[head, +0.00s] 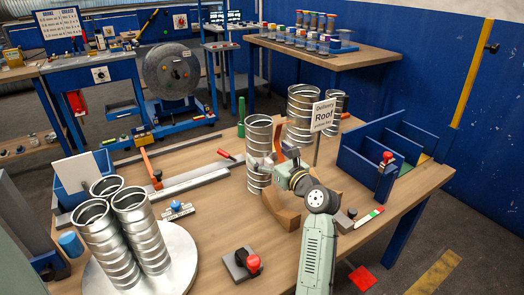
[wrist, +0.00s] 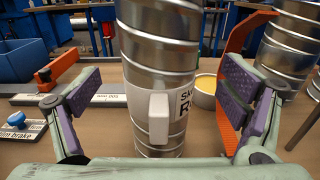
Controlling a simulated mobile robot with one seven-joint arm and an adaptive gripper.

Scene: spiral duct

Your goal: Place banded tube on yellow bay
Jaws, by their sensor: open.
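A shiny spiral-banded metal tube (head: 259,148) stands upright near the middle of the wooden table. In the wrist view the tube (wrist: 157,60) rises between my open fingers, with a white label and a white block-like piece on its near side. My gripper (head: 276,158) is at the tube's right side in the head view; in the wrist view my gripper (wrist: 158,100) has a finger on each side, with gaps to the tube. A blue divided rack (head: 362,160) stands at the right; a yellow patch shows at its far right end, mostly hidden by the walls.
A sign reading "Delivery Roof" (head: 324,114) stands between my gripper and the rack. Two more tubes (head: 301,112) stand behind. Three tubes (head: 128,228) stand on a round plate (head: 185,268) at front left. A red-knobbed block (head: 243,264) lies in front.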

